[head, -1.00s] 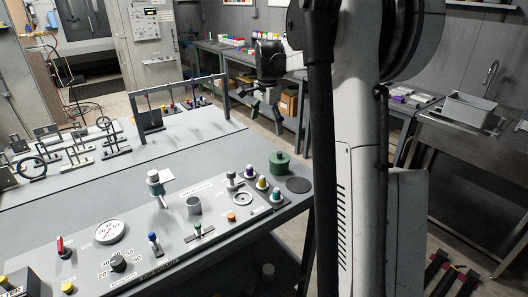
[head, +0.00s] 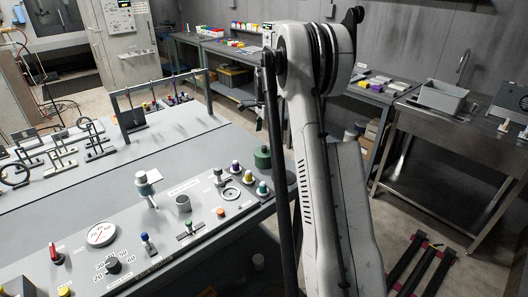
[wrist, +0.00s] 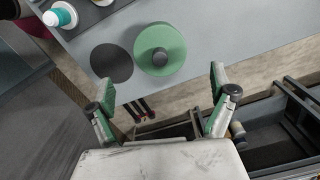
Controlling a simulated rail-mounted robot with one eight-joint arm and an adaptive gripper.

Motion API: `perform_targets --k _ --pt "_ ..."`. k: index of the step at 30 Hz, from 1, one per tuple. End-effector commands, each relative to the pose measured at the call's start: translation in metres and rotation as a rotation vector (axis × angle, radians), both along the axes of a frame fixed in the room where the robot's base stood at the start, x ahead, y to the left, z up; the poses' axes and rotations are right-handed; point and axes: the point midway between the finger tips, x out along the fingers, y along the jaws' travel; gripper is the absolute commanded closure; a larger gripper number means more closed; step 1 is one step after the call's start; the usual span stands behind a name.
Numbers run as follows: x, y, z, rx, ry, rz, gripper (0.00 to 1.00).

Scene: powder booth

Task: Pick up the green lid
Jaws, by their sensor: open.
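The green lid (wrist: 172,63) is a round green disc with a dark grey knob in its middle, seen from above in the wrist view. It sits near the edge of the grey bench. In the head view it is a green round thing (head: 262,158) at the bench's right end, beside my arm. My gripper (wrist: 162,88) is open and empty, its green-padded fingers spread wide. In the wrist picture the lid appears just beyond the fingertips, between their lines, and apart from them. My gripper is hidden in the head view.
A dark round patch (wrist: 111,62) lies left of the lid. A white and teal capped thing (wrist: 62,16) stands farther left. An open dark drawer or bin (wrist: 280,120) is below right. Several small knobs (head: 249,177) stand near the lid on the bench panel (head: 160,225).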

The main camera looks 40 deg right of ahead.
Motion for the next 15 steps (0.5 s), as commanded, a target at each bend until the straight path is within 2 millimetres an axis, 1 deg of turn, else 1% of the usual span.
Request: perform_targets --k 1,3,8,11,15 --pt "0.000 0.000 -0.006 0.000 0.000 0.000 0.10" --pt "0.000 0.000 -0.011 0.000 0.000 0.000 0.10" --pt "0.000 0.001 -0.019 0.000 0.000 0.001 0.10" --pt "0.001 0.002 -0.030 0.000 0.000 0.001 0.10" --pt "0.002 0.003 -0.050 0.000 0.000 0.001 0.10"
